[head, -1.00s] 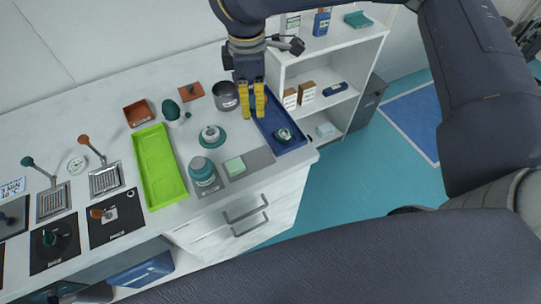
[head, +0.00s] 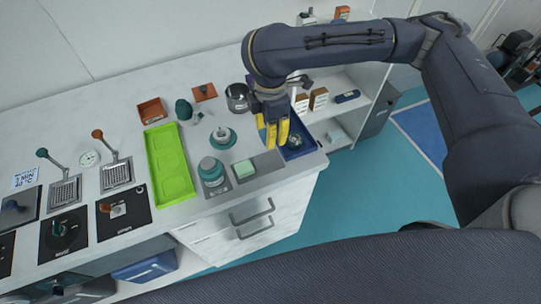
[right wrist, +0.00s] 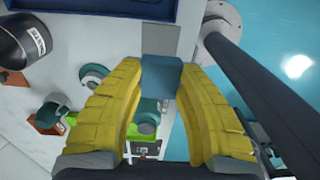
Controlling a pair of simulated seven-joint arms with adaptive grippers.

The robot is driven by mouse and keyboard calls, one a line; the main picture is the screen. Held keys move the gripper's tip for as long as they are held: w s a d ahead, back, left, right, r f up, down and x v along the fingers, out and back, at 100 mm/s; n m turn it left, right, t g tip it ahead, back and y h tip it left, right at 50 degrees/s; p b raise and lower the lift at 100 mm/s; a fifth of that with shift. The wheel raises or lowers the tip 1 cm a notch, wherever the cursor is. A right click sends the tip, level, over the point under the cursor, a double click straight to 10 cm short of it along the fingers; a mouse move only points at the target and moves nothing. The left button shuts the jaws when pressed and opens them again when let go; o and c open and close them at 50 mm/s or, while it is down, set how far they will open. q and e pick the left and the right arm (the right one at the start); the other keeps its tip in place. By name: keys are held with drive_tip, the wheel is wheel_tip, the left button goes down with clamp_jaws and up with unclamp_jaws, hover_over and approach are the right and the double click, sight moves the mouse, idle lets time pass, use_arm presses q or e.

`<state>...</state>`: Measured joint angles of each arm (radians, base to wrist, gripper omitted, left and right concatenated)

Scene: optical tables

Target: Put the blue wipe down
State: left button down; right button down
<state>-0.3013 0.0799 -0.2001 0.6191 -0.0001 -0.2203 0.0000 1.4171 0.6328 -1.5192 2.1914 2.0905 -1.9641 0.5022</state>
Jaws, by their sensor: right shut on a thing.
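My right gripper (head: 273,133) is over the worktop, at the left edge of the dark blue tray (head: 311,151). In the right wrist view its yellow fingers (right wrist: 160,85) are shut on the blue wipe (right wrist: 161,78), a small blue block at the fingertips. The wipe cannot be made out in the head view, where the fingers hide it. A grey mat (head: 266,160) lies on the worktop just in front of the gripper, with a pale green block (head: 245,169) on its left part. The mat also shows beyond the wipe in the right wrist view (right wrist: 161,38). My left gripper is out of view.
A teal-lidded jar (head: 212,172) stands left of the mat, and a cup on a teal saucer (head: 223,138) behind it. A metal pot (head: 238,97) stands further back. A lime green tray (head: 169,165) lies left. The worktop's front edge is close to the mat.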

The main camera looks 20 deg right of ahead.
sight(270, 161)
drive_tip(key=shift+f, duration=5.6)
drive_tip(key=shift+f, duration=0.15)
drive_tip(key=c, duration=1)
unclamp_jaws()
drive_tip(key=shift+r, duration=6.15)
